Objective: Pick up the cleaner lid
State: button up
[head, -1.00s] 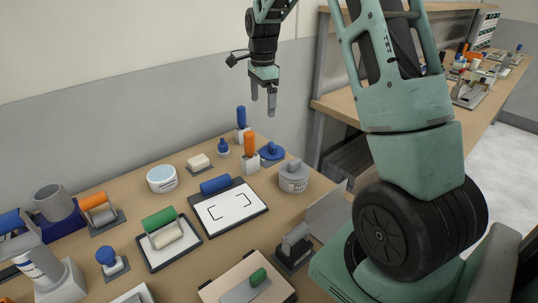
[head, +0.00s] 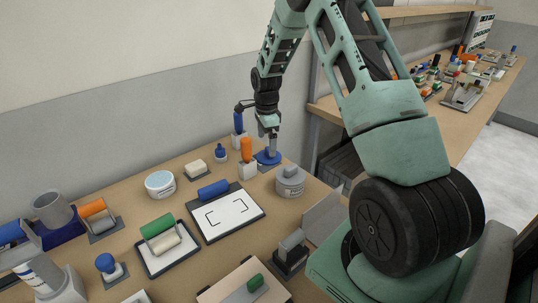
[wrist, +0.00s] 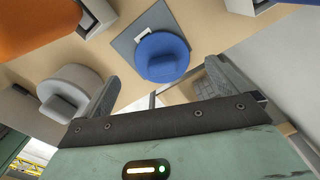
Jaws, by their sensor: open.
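A round blue lid with a blue knob (head: 264,157) sits on a dark grey square plate at the back right of the bench. In the wrist view the blue lid (wrist: 162,57) lies between and beyond the fingers, with a small white label beside it on the plate. A grey round tin with a grey knobbed lid (head: 290,180) stands to its front right; it shows at the left in the wrist view (wrist: 68,90). No label tells me which lid is the cleaner's. My gripper (head: 270,148) points down over the blue lid, open and empty, partly hiding it.
An orange-handled tool (head: 247,158) stands close left of the blue lid, with a blue-handled one (head: 238,130) behind. A blue-topped stamp (head: 220,152) and a white tub (head: 160,184) are further left. A white board (head: 227,212) lies in front.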

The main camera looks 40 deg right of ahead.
jog(key=shift+d+f+p, duration=0.15)
jog(key=shift+f+p, duration=0.2)
jog(key=shift+f, duration=0.85)
jog(key=shift+d+f+p, duration=0.1)
jog(key=shift+f+p, duration=0.2)
jog(key=shift+f, duration=0.85)
jog(key=c, duration=0.9)
